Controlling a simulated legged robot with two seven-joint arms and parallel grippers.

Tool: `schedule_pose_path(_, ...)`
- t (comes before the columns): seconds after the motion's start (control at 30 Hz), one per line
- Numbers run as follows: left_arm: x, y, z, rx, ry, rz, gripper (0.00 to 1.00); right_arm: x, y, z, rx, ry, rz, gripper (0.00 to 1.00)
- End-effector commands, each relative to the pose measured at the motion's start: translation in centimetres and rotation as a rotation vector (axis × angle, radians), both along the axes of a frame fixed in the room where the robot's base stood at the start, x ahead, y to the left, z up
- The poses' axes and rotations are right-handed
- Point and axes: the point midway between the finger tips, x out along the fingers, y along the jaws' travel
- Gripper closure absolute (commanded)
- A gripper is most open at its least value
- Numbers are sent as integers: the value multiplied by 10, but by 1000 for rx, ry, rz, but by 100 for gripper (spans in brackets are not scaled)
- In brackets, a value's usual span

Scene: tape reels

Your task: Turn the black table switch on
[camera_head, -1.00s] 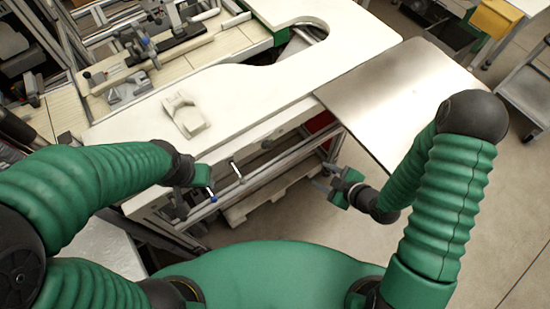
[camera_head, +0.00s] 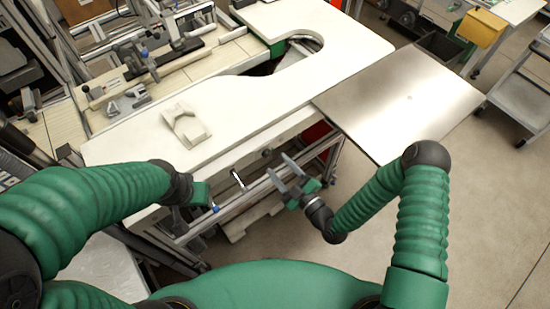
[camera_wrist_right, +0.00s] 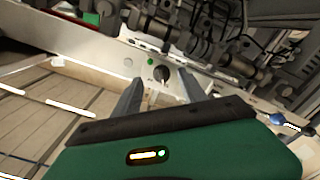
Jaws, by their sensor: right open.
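The black table switch (camera_wrist_right: 161,74) is a round dark knob on the pale panel under the table edge. It also shows in the head view as a small dark spot (camera_head: 267,153) below the white tabletop. My right gripper (camera_head: 281,167) is open and empty, its two fingers pointing at the panel. In the right wrist view the gripper (camera_wrist_right: 163,88) has the switch framed between its fingertips, apparently still apart from it. My left gripper (camera_head: 201,193) is at the table's front left; its fingers are not clear.
The white tabletop (camera_head: 240,105) overhangs the panel and carries a pale block-like part (camera_head: 186,125). A metal plate (camera_head: 400,98) extends at the right. A green button (camera_wrist_right: 150,61) sits beside the switch. Frame rails run below the edge; open floor lies at the right.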

Motion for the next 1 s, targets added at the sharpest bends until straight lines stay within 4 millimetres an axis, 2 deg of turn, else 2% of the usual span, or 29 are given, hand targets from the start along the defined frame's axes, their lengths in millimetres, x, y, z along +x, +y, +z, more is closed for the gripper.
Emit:
schedule_pose_path(0.1,0,0,3,0,0,1,54,17,11,1,2,-1,0,51)
schedule_pose_path(0.2,0,0,3,0,0,1,54,24,15,0,1,0,1,51)
schedule_pose_path(0.5,0,0,3,0,0,0,54,26,16,0,3,1,0,52)
schedule_pose_path(0.87,0,0,3,0,0,1,54,27,18,0,2,-1,0,99)
schedule_pose_path(1.0,0,0,3,0,0,1,54,27,18,1,4,-2,1,100)
